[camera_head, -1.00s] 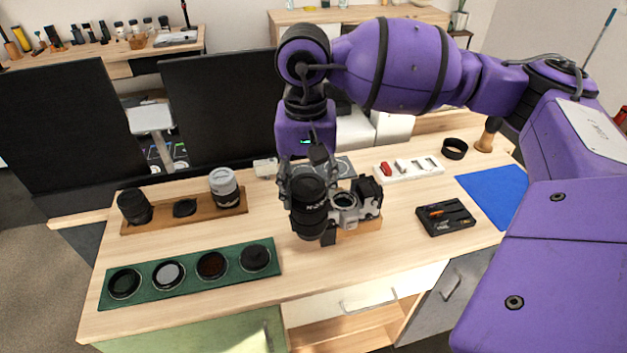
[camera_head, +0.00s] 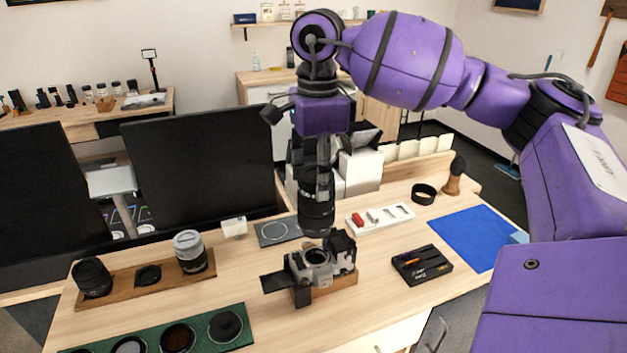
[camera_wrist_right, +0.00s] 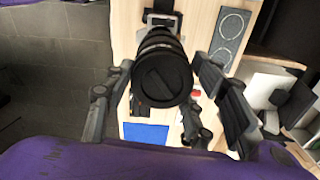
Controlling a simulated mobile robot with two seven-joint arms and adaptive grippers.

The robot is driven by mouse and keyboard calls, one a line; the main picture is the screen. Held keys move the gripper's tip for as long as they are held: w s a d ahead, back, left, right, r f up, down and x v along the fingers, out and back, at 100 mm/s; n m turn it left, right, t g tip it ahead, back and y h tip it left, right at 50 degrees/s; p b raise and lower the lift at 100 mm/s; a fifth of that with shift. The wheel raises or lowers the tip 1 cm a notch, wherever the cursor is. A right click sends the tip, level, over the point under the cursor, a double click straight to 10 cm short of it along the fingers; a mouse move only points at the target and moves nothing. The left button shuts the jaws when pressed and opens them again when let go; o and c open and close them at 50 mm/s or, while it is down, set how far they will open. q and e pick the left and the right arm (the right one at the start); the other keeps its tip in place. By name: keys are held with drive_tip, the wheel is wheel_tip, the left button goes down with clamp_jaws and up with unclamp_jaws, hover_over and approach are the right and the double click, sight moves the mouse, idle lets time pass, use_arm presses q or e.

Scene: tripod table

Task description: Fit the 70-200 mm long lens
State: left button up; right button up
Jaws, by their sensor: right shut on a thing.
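A long black lens (camera_head: 316,217) hangs roughly upright in my right gripper (camera_head: 316,178), which is shut on its upper part. The wrist view shows the lens (camera_wrist_right: 162,72) between the fingers, its dark end toward me. The silver-and-black camera body (camera_head: 318,260) rests on a small wooden block, its open round mount facing up. The lens's lower end appears just above the mount, with a small gap; exact alignment cannot be told. My left gripper is in neither view.
A wooden lens rack (camera_head: 119,285) holds a black lens (camera_head: 92,278), a low dark piece and a grey-white lens (camera_head: 189,252). A green filter mat (camera_head: 243,316) lies in front. A black tool tray (camera_head: 422,264), white tray (camera_head: 381,219) and blue cloth (camera_head: 468,237) lie right.

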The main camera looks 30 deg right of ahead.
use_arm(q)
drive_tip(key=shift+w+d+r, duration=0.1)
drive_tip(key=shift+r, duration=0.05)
use_arm(e)
drive_tip(key=shift+r, duration=0.1)
drive_tip(key=shift+f, duration=1.25)
drive_tip(key=shift+f+b, duration=0.75)
drive_tip(key=shift+f, duration=1.25)
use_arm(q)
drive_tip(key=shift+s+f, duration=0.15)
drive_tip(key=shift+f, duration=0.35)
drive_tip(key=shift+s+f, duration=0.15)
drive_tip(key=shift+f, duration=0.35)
use_arm(e)
drive_tip(key=shift+f, duration=0.1)
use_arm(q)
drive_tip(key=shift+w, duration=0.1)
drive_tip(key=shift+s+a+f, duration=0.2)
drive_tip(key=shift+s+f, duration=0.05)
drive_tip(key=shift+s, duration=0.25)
use_arm(e)
drive_tip(key=shift+f, duration=0.25)
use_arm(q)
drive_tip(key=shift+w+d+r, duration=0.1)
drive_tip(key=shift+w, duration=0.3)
